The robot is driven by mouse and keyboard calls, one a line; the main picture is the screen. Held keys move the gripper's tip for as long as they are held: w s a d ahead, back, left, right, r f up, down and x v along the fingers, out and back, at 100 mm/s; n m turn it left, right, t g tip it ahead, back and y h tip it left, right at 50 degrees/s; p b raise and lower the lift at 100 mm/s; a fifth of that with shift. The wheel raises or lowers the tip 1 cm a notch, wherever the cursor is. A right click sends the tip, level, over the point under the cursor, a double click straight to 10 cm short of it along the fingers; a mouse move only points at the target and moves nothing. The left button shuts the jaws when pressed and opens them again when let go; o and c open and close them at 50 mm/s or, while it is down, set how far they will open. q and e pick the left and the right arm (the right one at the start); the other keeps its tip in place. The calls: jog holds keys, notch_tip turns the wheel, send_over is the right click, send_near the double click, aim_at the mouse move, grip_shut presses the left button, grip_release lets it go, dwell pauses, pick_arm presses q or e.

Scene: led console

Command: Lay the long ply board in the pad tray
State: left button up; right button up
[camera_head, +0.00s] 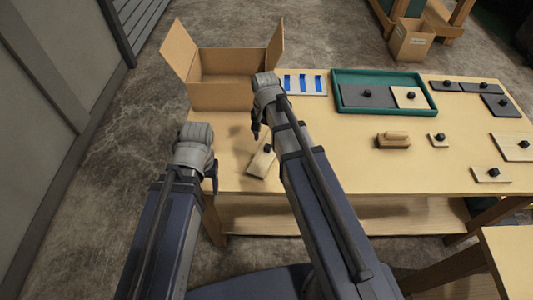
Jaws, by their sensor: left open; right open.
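The pad tray (378,77) is a green tray at the back middle of the table. It holds a dark grey board with a black knob (368,96) on the left and a ply board with a knob (409,98) on the right. A narrow ply board (260,163) with a black knob lies near the table's front left, partly hidden by my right arm; it may be the long one. My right gripper (256,132) is open above and just behind this board. My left gripper (212,181) is open by the table's front left edge, apart from the board.
An open cardboard box (222,96) stands at the back left, beside a white panel with blue strips (303,83). A wooden block (393,140), a small ply piece (438,141), two ply boards (491,175) (513,147) and several dark boards (500,105) lie at right. The front middle is clear.

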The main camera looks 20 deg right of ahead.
aim_at(268, 146)
jog(key=shift+f, duration=0.1)
jog(key=f+b, duration=0.3)
jog(key=d+f+b, duration=0.1)
jog(key=f+b, duration=0.1)
jog(key=shift+w+f, duration=0.15)
jog(key=shift+w, duration=0.1)
jog(key=shift+c, duration=0.3)
grip_shut()
dwell(0.4)
